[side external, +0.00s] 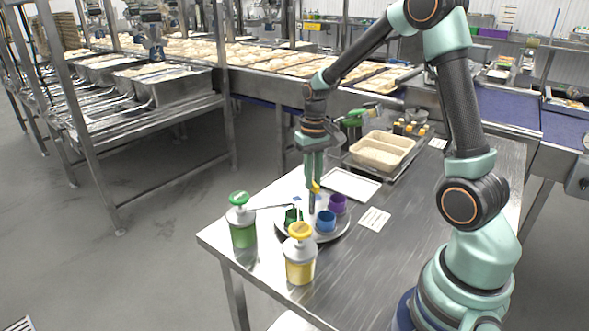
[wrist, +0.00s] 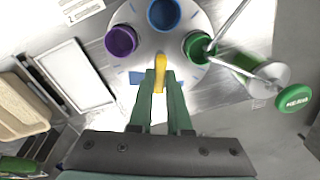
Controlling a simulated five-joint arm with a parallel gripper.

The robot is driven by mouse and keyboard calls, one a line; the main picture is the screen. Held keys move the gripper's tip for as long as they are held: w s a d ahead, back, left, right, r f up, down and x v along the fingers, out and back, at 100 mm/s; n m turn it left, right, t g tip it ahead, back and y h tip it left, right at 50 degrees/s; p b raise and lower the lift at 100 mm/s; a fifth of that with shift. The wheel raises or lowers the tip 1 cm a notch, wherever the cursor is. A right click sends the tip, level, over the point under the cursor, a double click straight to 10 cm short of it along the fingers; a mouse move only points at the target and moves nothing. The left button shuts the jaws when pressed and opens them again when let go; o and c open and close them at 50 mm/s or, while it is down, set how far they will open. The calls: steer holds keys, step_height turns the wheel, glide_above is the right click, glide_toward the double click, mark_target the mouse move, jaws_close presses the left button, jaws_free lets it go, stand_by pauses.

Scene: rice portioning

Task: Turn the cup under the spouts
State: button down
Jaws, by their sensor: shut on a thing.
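A round grey turntable (side external: 338,234) carries a purple cup (side external: 338,203), a blue cup (side external: 326,221) and a green cup (side external: 292,216). In the wrist view the purple cup (wrist: 121,41) is at left, the blue cup (wrist: 163,14) at top and the green cup (wrist: 197,48) at right. The thin spouts of a green-topped pump bottle (side external: 242,234) and a yellow-topped pump bottle (side external: 300,265) meet over the green cup. My gripper (side external: 314,186) points down at the turntable, shut on a yellow peg (wrist: 160,68) near its edge.
A white framed tray (side external: 351,184) and a printed card (side external: 374,219) lie on the steel table (side external: 400,235). A beige two-part container (side external: 382,150) stands behind, with a green-handled tool (side external: 352,117) nearby.

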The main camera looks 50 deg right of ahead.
steer(key=shift+r+n, duration=0.1)
steer(key=shift+n, duration=0.5)
stand_by(0.3)
steer(key=c, duration=0.9)
jaws_free()
steer(key=shift+o, duration=0.2)
step_height(320, 180, up, 12)
steer(key=s+a+r+n+t, duration=0.2)
steer(key=s+a+t, duration=0.3)
steer(key=s+a, duration=0.4)
steer(key=a+n, duration=0.1)
steer(key=a, duration=0.3)
steer(key=shift+s+n+t, duration=0.25)
steer(key=shift+n+t, duration=0.05)
steer(key=shift+n, duration=0.1)
